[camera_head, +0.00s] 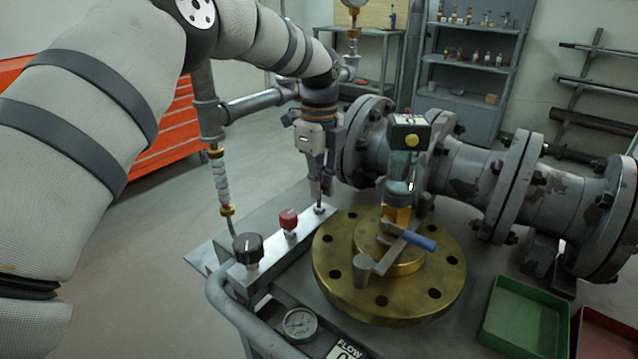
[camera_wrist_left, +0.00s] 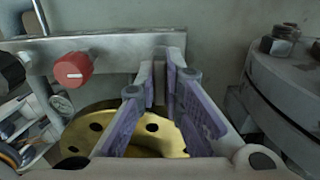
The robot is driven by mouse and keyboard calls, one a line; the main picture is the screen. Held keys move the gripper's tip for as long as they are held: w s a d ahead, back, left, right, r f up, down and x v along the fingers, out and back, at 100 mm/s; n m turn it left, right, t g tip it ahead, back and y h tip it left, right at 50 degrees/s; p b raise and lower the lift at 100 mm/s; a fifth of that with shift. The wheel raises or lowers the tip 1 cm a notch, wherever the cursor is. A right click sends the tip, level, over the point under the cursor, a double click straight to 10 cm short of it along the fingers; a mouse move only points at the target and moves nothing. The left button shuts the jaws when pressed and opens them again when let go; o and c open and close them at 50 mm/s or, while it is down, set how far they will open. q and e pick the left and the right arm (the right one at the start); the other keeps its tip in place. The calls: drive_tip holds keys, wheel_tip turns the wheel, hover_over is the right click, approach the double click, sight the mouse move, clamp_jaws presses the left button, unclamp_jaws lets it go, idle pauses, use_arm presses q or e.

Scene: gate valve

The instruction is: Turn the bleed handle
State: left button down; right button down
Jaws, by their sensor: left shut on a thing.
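A silver manifold bar (camera_head: 306,227) carries a black knob (camera_head: 248,248) at its near end and a red knob (camera_head: 289,220) near its middle. My left gripper (camera_head: 321,190) points down at the bar's far right end, past the red knob. It is shut on what looks like the bleed handle there; the fingers hide nearly all of the handle. In the left wrist view the two fingers (camera_wrist_left: 162,78) come together at the bar's end, with the red knob (camera_wrist_left: 72,69) to their left. My right gripper is not in view.
A brass flange (camera_head: 335,268) with a blue-handled lever (camera_head: 418,240) sits right of the bar. A large grey flanged pipe (camera_head: 465,175) runs behind. A gauge (camera_head: 300,323) and grey rail (camera_head: 232,310) are in front. A green tray (camera_head: 523,322) lies at right.

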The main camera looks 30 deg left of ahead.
use_arm(q)
drive_tip(key=shift+f, duration=0.1)
drive_tip(key=c, duration=1.7)
unclamp_jaws()
